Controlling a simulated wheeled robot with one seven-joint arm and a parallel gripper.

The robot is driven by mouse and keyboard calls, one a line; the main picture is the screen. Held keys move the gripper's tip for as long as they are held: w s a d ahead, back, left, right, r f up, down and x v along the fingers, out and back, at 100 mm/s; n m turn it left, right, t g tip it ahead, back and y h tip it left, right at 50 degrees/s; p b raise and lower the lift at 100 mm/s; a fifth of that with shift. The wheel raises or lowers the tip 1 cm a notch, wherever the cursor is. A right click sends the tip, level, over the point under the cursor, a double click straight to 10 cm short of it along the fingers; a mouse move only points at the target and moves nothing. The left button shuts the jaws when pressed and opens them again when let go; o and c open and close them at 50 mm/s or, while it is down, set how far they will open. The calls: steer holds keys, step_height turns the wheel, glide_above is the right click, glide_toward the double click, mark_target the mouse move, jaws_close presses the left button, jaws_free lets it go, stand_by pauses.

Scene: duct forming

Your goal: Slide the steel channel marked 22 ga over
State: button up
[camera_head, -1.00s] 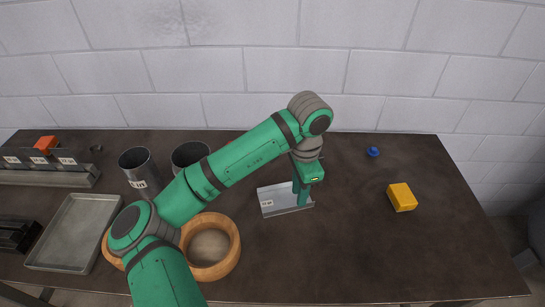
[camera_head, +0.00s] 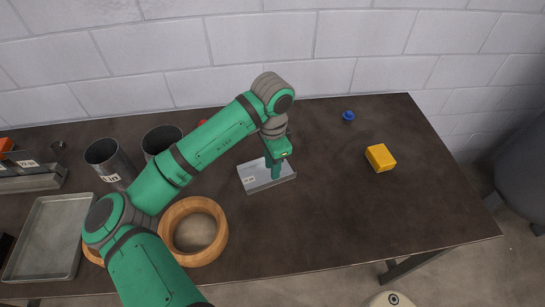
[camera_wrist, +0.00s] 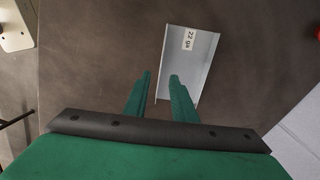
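The steel channel (camera_head: 255,177) marked 22 ga lies on the dark bench top, near its middle, as a shallow light-grey tray shape with a white label. It also shows in the wrist view (camera_wrist: 192,62), label at the top. My gripper (camera_head: 276,177) points down at the channel. In the wrist view my gripper (camera_wrist: 160,77) has its two fingers apart: the left one is outside the channel's left edge, the right one overlaps its inside. The left wall appears to lie between them. Whether either finger touches it I cannot tell.
A wooden ring (camera_head: 218,232) lies left of the channel, near my arm. Two metal cylinders (camera_head: 110,163), a grey tray (camera_head: 45,240) and a rack (camera_head: 30,180) stand farther left. A yellow block (camera_head: 380,157) and a blue knob (camera_head: 348,116) are at right.

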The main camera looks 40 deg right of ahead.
mark_target(272, 185)
steer(key=shift+w+f, duration=0.1)
steer(key=shift+f, duration=3.1)
jaws_close()
steer(key=shift+d, duration=0.1)
